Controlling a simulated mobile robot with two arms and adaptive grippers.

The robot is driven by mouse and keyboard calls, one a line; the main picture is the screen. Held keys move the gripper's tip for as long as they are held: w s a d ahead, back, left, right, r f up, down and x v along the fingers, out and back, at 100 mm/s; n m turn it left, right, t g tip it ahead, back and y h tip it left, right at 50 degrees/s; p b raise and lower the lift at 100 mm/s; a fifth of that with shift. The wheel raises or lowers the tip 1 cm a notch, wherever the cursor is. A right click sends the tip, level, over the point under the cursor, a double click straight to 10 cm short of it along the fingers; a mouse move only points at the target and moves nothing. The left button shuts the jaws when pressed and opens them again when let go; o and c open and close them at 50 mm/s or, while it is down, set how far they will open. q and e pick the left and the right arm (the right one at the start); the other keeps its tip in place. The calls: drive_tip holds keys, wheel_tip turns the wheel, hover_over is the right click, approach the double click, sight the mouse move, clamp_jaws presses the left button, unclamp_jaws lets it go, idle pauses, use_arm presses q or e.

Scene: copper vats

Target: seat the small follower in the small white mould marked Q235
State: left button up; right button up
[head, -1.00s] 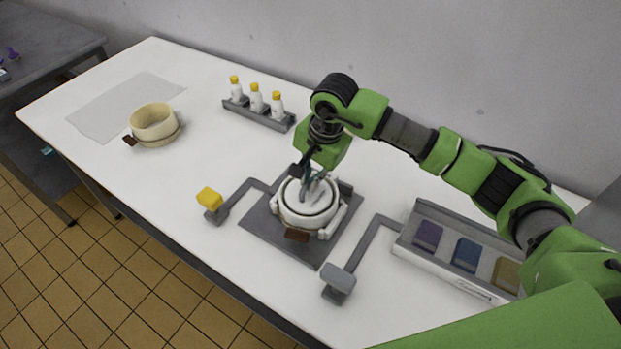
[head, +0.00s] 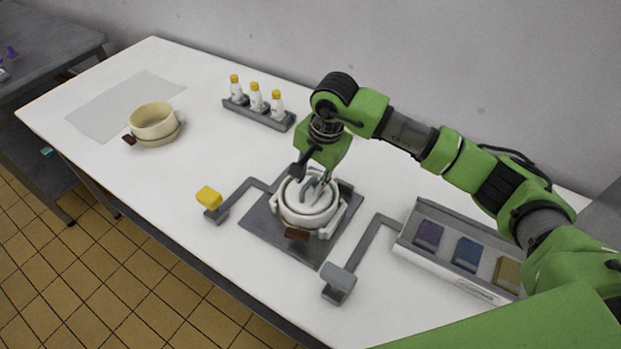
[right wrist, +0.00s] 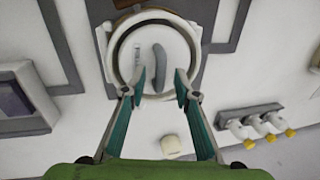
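The white mould (head: 305,222) sits on a grey base plate (head: 266,229), with a brown tag on its near side; its marking is not legible. The small follower (right wrist: 143,40), a white disc with a grey upright handle (right wrist: 159,68), lies inside the mould's ring. Its disc looks roughly level in the right wrist view, but I cannot tell how deep it sits. My right gripper (right wrist: 160,85) is over the mould, its teal fingers spread on either side of the handle with gaps. It also shows in the head view (head: 314,176). My left gripper is out of view.
Grey arms end in a yellow block (head: 209,196) and a grey pad (head: 339,281) beside the plate. A rack of white bottles (head: 258,114) stands behind. A tray (head: 403,246) holds coloured blocks at right. A cream mould (head: 153,123) stands at left near clear table.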

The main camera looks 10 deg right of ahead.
wheel_tip(320, 180, up, 12)
drive_tip(key=s+d, duration=0.1)
drive_tip(key=shift+s+d+f, duration=0.15)
drive_tip(key=shift+s+d, duration=0.1)
drive_tip(key=shift+s, duration=0.1)
